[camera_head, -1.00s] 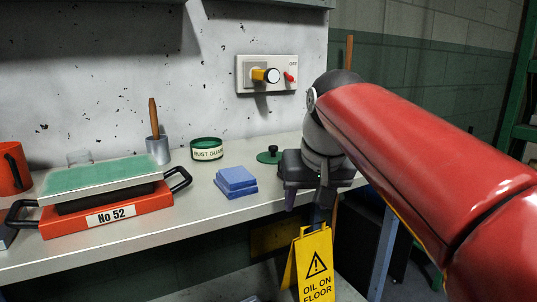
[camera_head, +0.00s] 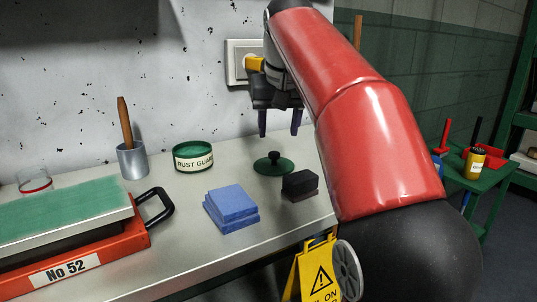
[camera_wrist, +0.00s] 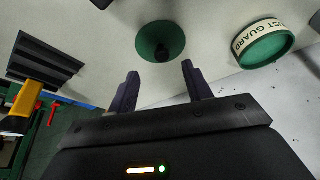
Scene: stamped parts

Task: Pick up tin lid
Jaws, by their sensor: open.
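The tin lid (camera_head: 274,166) is a dark green disc with a black knob. It lies flat on the bench (camera_head: 180,235), knob up, to the right of the rust guard tin. My gripper (camera_head: 280,122) is open and empty above the bench, over and beyond the lid in the head view. In the wrist view the lid (camera_wrist: 161,41) lies past the fingertips of my gripper (camera_wrist: 160,77), apart from them, with its knob between their lines. The rust guard tin (camera_head: 193,157) looks open at the top; it also shows in the wrist view (camera_wrist: 264,45).
A wall switch panel (camera_head: 237,62) is behind my gripper. A metal cup (camera_head: 132,161) with a wooden handle and an orange No 52 case (camera_head: 75,268) are left.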

